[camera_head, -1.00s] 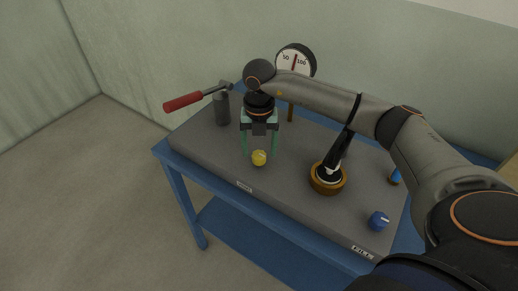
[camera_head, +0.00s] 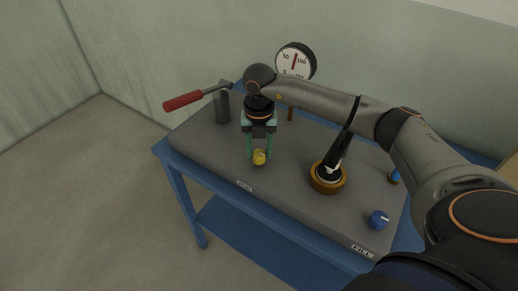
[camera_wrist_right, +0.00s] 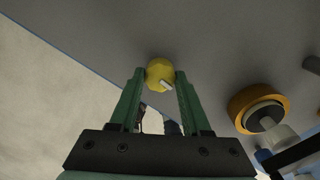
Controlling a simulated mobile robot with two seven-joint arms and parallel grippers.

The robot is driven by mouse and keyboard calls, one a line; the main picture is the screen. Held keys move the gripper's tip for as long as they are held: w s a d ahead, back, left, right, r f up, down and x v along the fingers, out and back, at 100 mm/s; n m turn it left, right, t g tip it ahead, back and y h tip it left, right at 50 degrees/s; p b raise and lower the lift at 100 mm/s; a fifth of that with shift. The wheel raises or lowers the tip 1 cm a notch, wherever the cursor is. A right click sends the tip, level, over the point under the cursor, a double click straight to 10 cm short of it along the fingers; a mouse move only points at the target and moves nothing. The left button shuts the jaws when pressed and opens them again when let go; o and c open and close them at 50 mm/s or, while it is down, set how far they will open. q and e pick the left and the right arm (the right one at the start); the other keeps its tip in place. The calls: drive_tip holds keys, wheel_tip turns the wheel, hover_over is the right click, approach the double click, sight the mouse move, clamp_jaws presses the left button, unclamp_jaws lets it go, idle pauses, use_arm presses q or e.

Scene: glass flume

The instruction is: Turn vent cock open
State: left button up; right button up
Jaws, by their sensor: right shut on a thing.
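The vent cock is probably the yellow knob (camera_head: 259,158) on the grey panel's front left part; I cannot read its label. It also shows in the right wrist view (camera_wrist_right: 159,73), with a white pointer mark on its face. My right gripper (camera_head: 259,152) reaches down over the yellow knob. In the wrist view its green fingers (camera_wrist_right: 160,76) sit on either side of the knob and are shut on it. My left gripper is not in view.
A blue knob (camera_head: 378,220) sits at the panel's front right. A brass-ringed fitting with a black handle (camera_head: 327,178) stands between. A red-handled lever (camera_head: 184,101) on a grey post (camera_head: 222,107) is at the left. A round gauge (camera_head: 296,60) stands behind.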

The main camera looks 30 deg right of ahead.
clamp_jaws()
